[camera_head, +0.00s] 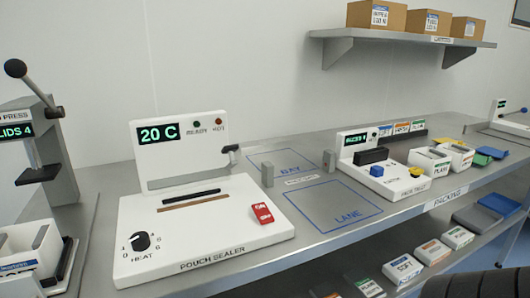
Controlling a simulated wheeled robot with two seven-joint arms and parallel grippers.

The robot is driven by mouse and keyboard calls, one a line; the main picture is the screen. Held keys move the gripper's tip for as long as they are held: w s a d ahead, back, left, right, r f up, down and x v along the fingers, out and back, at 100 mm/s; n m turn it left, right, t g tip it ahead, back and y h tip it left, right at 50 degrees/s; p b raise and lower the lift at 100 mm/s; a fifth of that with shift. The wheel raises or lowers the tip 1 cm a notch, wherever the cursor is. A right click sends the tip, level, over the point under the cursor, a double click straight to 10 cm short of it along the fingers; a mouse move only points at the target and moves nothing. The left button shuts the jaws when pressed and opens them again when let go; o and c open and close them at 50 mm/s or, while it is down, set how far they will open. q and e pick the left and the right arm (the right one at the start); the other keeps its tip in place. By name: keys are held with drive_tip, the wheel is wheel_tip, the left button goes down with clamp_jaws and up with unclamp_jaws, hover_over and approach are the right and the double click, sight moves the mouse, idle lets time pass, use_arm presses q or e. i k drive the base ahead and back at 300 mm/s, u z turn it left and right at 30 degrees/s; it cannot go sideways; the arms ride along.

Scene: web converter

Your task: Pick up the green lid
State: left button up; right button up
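A small flat green piece (481,160), which may be the green lid, lies on the bench at the far right. It is beside a white bin and just in front of a flat blue and yellow piece. It is small in the picture, so I cannot tell its exact shape.
A pouch sealer (205,225) with a "20 C" display stands on the left of the bench. A press (40,150) is at the far left. A second white machine (380,175) and white bins (430,163) stand right of centre. Boxes (376,17) sit on a wall shelf.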

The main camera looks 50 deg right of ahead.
sight(478, 160)
drive_tip(key=z, duration=3.9)
drive_tip(key=k, duration=1.3)
drive_tip(key=z, duration=0.65)
drive_tip(key=i, duration=2.15)
drive_tip(key=u, duration=1.2)
drive_tip(key=i, duration=1.8)
drive_tip(key=u, duration=1.4)
